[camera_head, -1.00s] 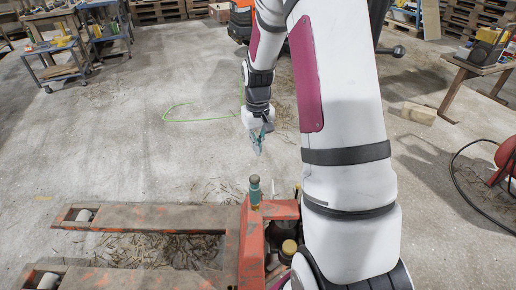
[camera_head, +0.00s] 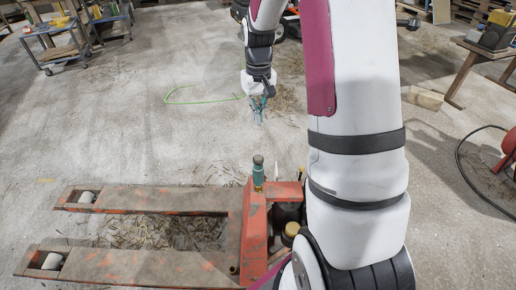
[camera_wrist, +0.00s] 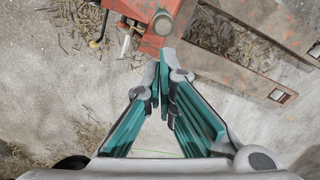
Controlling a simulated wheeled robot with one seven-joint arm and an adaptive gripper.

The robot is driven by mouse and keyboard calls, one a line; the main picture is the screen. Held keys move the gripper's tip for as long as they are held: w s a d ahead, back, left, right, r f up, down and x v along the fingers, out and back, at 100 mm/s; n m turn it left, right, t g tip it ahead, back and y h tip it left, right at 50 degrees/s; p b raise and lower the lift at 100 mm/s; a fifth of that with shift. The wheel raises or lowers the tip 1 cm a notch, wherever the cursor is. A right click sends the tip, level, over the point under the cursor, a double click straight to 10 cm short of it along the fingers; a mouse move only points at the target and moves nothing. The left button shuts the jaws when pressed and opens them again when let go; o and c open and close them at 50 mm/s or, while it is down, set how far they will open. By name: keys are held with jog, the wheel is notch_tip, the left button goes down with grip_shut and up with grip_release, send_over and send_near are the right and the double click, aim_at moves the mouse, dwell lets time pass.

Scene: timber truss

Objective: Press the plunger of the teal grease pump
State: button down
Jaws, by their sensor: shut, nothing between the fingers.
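The teal grease pump (camera_head: 258,175) stands upright on the red pallet truck's body, with a grey-capped top. In the wrist view I see the pump from above (camera_wrist: 163,21), its round grey cap just beyond my fingertips. My gripper (camera_head: 258,120) is shut and empty. It points down over the floor behind the pump in the head view, its tips above the pump's top in the picture. In the wrist view the closed fingers (camera_wrist: 165,64) lie below the cap, with a small gap between them. The pump's lower part is mostly hidden under its cap there.
The red pallet truck (camera_head: 255,225) has two long forks (camera_head: 150,200) reaching left, with straw between them. A yellowish cap (camera_head: 292,229) stands near my arm. A green line (camera_head: 205,101) lies on the floor. A blue cart (camera_head: 50,45) and a wooden bench (camera_head: 478,60) stand farther off.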

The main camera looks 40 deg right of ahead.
aim_at(258, 155)
jog(key=shift+f, duration=0.1)
notch_tip(258, 155, down, 14)
jog(key=b, duration=0.3)
dwell(0.3)
jog(key=shift+f+b, duration=0.85)
jog(key=shift+f, duration=0.55)
jog(key=shift+r, duration=0.15)
jog(key=shift+r+p, duration=0.25)
jog(key=shift+p, duration=0.05)
notch_tip(258, 155, up, 14)
jog(key=p, duration=0.4)
jog(key=shift+f, duration=0.25)
